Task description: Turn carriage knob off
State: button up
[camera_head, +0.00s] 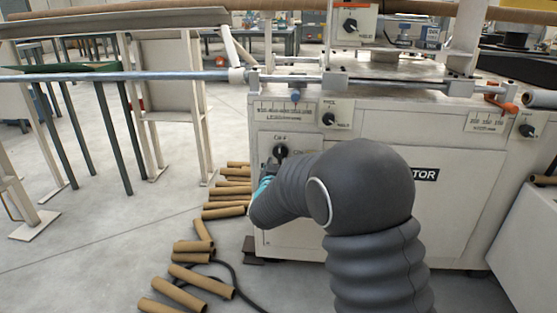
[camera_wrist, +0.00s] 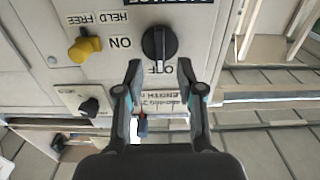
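The carriage knob (camera_head: 280,151) is a black round knob on the white machine's front panel, with an ON label to its right. In the upside-down wrist view, the knob (camera_wrist: 159,42) has its grip bar upright in the picture. The ON label is to its left and a partly covered OFF label lies below it. In the head view my arm hides most of the gripper.
A yellow knob (camera_wrist: 84,46) marked FREE and HELD and a smaller black knob (camera_wrist: 90,106) sit nearby on the panel. Another black knob (camera_head: 328,119) is above right in the head view. Several cardboard tubes (camera_head: 205,280) and a cable lie on the floor at left.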

jog(key=s, duration=0.7)
jog(key=shift+s, duration=0.3)
jog(key=shift+a, duration=0.15)
jog(key=s+a+f+n+g+y, duration=0.25)
jog(key=a+f+g, duration=0.2)
jog(key=f, duration=0.55)
jog(key=s+f+g+y, duration=0.2)
jog(key=s+g, duration=0.3)
jog(key=s, duration=0.4)
jog(key=s+d+r+g+h+p, duration=0.1)
jog(key=s+d+r, duration=0.5)
jog(key=s+d, duration=0.2)
jog(key=s+d+r+m+g+h+p, duration=0.1)
jog(key=s+d+r+p, duration=0.1)
jog(key=s+d+r, duration=0.4)
jog(key=s+d+r+m+g+h+p, duration=0.1)
jog(key=s+d+r+h+p, duration=0.1)
jog(key=s+d+r, duration=0.4)
jog(key=s+d, duration=0.5)
jog(key=d, duration=0.2)
jog(key=shift+s+d, duration=0.15)
jog(key=shift+s, duration=0.1)
